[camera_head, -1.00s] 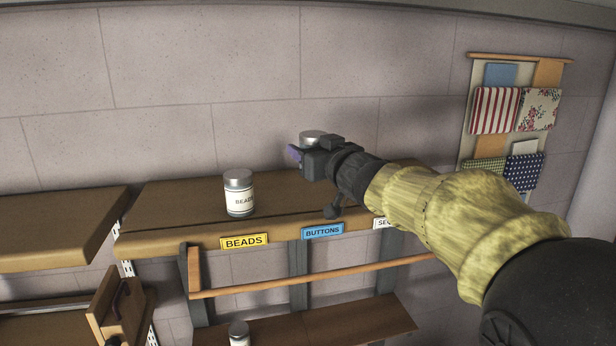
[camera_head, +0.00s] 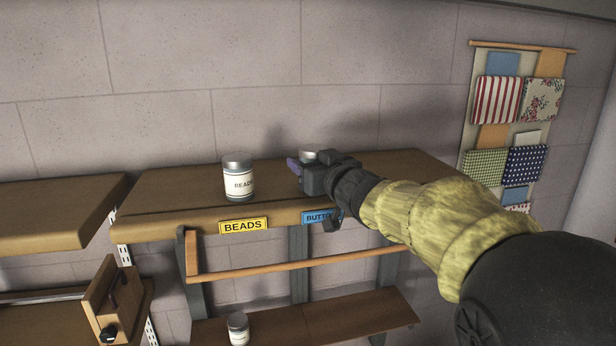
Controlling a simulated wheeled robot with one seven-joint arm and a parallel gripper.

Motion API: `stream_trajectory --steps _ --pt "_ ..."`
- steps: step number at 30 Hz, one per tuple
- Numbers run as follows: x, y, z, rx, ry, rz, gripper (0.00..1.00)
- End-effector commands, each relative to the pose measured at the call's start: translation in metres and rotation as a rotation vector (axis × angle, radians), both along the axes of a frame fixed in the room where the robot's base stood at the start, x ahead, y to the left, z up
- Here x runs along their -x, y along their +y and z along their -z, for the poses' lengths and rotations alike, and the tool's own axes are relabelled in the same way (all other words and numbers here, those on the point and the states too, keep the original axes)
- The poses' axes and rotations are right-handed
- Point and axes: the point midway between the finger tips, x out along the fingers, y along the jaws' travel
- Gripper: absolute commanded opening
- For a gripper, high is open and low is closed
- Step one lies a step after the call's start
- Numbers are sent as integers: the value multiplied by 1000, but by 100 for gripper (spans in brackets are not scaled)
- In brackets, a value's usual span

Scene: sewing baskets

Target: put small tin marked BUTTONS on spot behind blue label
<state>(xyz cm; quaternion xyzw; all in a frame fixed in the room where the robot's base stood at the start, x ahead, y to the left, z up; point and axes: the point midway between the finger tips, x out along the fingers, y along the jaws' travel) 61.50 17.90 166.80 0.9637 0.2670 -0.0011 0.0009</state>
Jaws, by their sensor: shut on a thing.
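My gripper (camera_head: 306,168) is shut on a small tin (camera_head: 309,156). Only the tin's silver lid shows; its body and any marking are hidden behind the gripper. The gripper and tin are over the upper wooden shelf (camera_head: 180,196), above and behind the blue label (camera_head: 317,217). The label reads BUTTONS, with its right end covered by my arm. I cannot tell whether the tin touches the shelf.
A tin marked BEADS (camera_head: 238,178) stands on the shelf to the left, behind the yellow BEADS label (camera_head: 243,225). Another tin (camera_head: 238,329) stands on the lower shelf (camera_head: 330,321). A wooden rail (camera_head: 290,264) runs below the shelf front. Fabric samples (camera_head: 497,100) hang at right.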

Motion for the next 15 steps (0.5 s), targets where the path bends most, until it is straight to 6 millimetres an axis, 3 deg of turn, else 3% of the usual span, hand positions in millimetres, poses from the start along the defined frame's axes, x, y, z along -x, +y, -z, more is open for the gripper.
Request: stream_trajectory --steps 1,14,15 --pt "-1 0 8 -1 -1 0 24" --pt "-2 1 9 -1 -2 0 24" --pt "-2 0 9 -1 -1 2 59"
